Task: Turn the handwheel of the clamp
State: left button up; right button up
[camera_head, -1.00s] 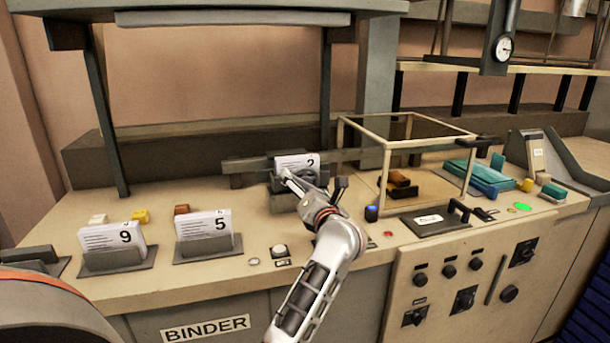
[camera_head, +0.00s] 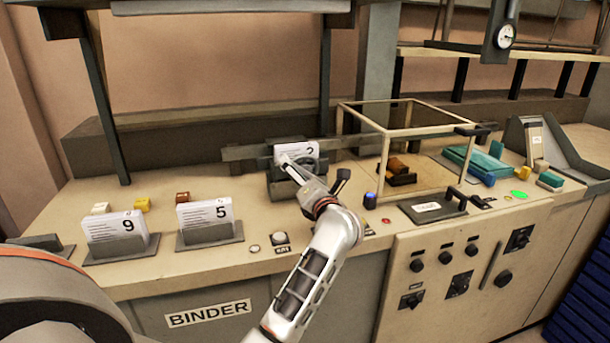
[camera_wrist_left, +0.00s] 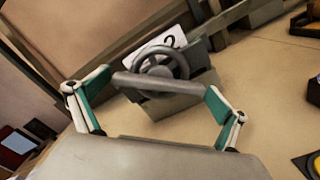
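The clamp is a dark grey block (camera_head: 283,187) at the back middle of the bench, with a card marked 2 (camera_head: 294,149) held upright in it. Its round grey handwheel (camera_wrist_left: 162,68) faces me in the left wrist view, in front of the card. My left gripper (camera_head: 285,160) is close in front of the clamp and partly covers the wheel in the head view. In the left wrist view its teal-padded fingers (camera_wrist_left: 155,108) are spread wide, with a grey bar (camera_wrist_left: 160,83) across the gap. I cannot tell whether they touch it. My right gripper is not in view.
Cards marked 9 (camera_head: 115,227) and 5 (camera_head: 205,214) stand in holders at the left. A framed clear box (camera_head: 385,131) stands right of the clamp. Small buttons and a black-handled plate (camera_head: 430,207) lie near the front edge.

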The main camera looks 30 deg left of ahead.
pick_arm(q)
jog(key=shift+d, duration=0.1)
jog(key=v, duration=1.2)
jog(key=shift+r, duration=0.1)
